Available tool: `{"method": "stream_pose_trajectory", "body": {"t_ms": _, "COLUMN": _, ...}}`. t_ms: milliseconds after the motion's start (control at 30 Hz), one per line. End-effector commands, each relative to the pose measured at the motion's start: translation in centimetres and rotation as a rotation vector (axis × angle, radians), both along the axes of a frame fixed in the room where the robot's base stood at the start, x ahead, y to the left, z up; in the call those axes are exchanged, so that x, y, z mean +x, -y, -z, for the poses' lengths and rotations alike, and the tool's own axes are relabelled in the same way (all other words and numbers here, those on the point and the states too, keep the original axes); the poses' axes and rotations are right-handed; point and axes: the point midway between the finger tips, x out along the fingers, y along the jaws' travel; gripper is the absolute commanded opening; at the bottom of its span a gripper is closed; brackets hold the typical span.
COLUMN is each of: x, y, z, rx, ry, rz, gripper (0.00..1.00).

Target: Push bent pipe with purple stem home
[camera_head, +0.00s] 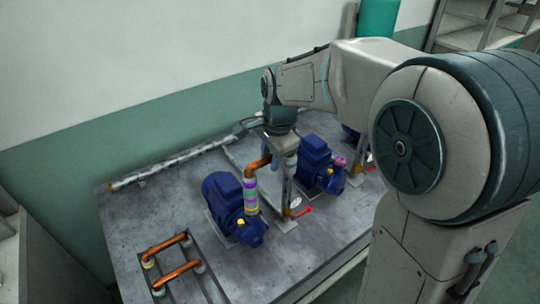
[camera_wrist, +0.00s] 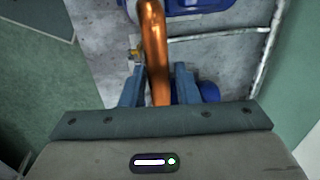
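The bent copper pipe (camera_head: 252,170) rises from the front blue pump (camera_head: 222,193) and curves over to the right at its top. Below its elbow is a stem with purple, green and yellow bands (camera_head: 251,195), above the pump's outlet. My gripper (camera_head: 272,145) is at the pipe's upper part, and its fingers are mostly hidden in the head view. In the wrist view the copper pipe (camera_wrist: 156,50) runs between my two blue-grey fingers (camera_wrist: 157,88), which lie close against both sides, so the gripper looks shut on it. The pipe's far end and its seat are hidden.
A grey metal post (camera_head: 288,178) stands just right of the pipe, with a red-handled valve (camera_head: 300,212) at its foot. A second blue pump (camera_head: 316,163) stands behind it. Two copper pipes (camera_head: 172,261) lie on a rack at the front left. A white pipe (camera_head: 170,166) runs along the wall.

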Motion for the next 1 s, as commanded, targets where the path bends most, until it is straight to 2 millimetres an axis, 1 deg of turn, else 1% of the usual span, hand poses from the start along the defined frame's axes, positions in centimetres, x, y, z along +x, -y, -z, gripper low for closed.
{"method": "stream_pose_trajectory", "body": {"t_ms": 233, "x": 0.0, "y": 0.0, "z": 0.0, "rx": 0.0, "ry": 0.0, "rz": 0.0, "gripper": 0.28}}
{"method": "stream_pose_trajectory", "body": {"t_ms": 267, "x": 0.0, "y": 0.0, "z": 0.0, "rx": 0.0, "ry": 0.0, "rz": 0.0, "gripper": 0.34}}
{"method": "stream_pose_trajectory", "body": {"t_ms": 300, "x": 0.0, "y": 0.0, "z": 0.0, "rx": 0.0, "ry": 0.0, "rz": 0.0, "gripper": 0.45}}
{"method": "stream_pose_trajectory", "body": {"t_ms": 333, "x": 0.0, "y": 0.0, "z": 0.0, "rx": 0.0, "ry": 0.0, "rz": 0.001, "gripper": 0.53}}
{"method": "stream_pose_trajectory", "body": {"t_ms": 667, "x": 0.0, "y": 0.0, "z": -0.1, "rx": 0.0, "ry": 0.0, "rz": 0.0, "gripper": 0.54}}
{"method": "stream_pose_trajectory", "body": {"t_ms": 1000, "x": -0.3, "y": 0.2, "z": -2.3, "rx": 0.001, "ry": 0.001, "rz": 0.0, "gripper": 0.54}}
